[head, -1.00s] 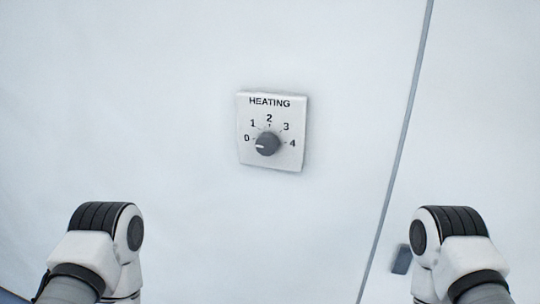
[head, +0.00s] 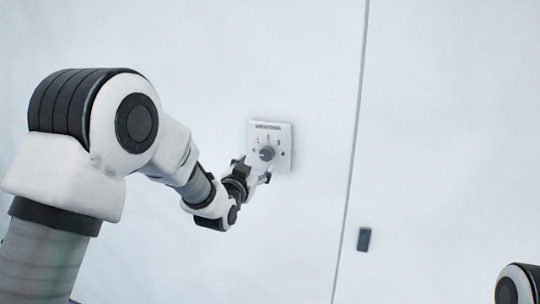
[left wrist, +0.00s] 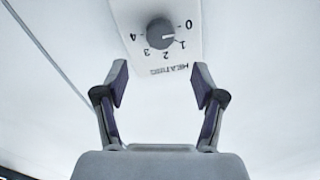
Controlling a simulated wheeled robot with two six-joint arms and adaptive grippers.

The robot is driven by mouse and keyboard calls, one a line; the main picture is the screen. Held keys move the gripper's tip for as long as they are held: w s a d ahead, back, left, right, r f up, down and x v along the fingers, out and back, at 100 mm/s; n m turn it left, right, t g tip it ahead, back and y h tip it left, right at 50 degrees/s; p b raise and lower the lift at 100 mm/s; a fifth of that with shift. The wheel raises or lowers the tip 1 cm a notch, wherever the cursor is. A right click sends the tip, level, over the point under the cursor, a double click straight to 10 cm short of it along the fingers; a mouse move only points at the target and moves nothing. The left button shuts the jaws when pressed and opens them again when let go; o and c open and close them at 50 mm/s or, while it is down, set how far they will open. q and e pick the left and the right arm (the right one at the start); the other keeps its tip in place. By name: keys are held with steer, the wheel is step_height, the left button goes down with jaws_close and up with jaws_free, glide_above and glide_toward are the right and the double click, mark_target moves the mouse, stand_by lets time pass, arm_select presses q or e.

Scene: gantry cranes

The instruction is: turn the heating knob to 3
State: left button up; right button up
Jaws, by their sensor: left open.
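The heating knob (head: 267,153) is a round dark grey dial on a white square panel (head: 285,137) on the wall. In the left wrist view the knob (left wrist: 158,32) appears upside down with its panel, numbered 0 to 4. Its white mark points to the 0 and 1 side; the exact setting is hard to read. My left gripper (head: 253,170) is just below and left of the knob in the head view. In the left wrist view its two fingers (left wrist: 160,88) are spread, with nothing between them, and the knob lies beyond the tips. My right gripper is out of view.
A dark small rectangular handle or plate (head: 364,239) is on the wall at the lower right. A thin grey seam (head: 352,160) runs down the wall right of the panel. The white wall around the panel is otherwise clear.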

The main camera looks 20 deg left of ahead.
mark_target(265, 156)
arm_select(q)
steer(key=w, duration=0.1)
steer(key=w+p, duration=0.1)
steer(key=w, duration=0.2)
steer(key=shift+w+a+f+p, duration=0.15)
steer(key=shift+a+f+p, duration=0.2)
steer(key=shift+w+d+r+p, duration=0.25)
steer(key=shift+w+p, duration=0.15)
steer(key=shift+w, duration=0.2)
steer(key=shift+w+d+r+p, duration=0.1)
steer(key=shift+w+d+p, duration=0.1)
steer(key=shift+w+p, duration=0.3)
steer(key=shift+w+d, duration=0.15)
steer(key=shift+w, duration=0.15)
steer(key=shift+w+f, duration=0.1)
steer(key=shift+w, duration=0.1)
steer(key=shift+w+a+f, duration=0.3)
steer(key=shift+w, duration=0.05)
steer(key=shift+c, duration=1.3)
steer(key=shift+r, duration=0.1)
steer(key=c, duration=0.9)
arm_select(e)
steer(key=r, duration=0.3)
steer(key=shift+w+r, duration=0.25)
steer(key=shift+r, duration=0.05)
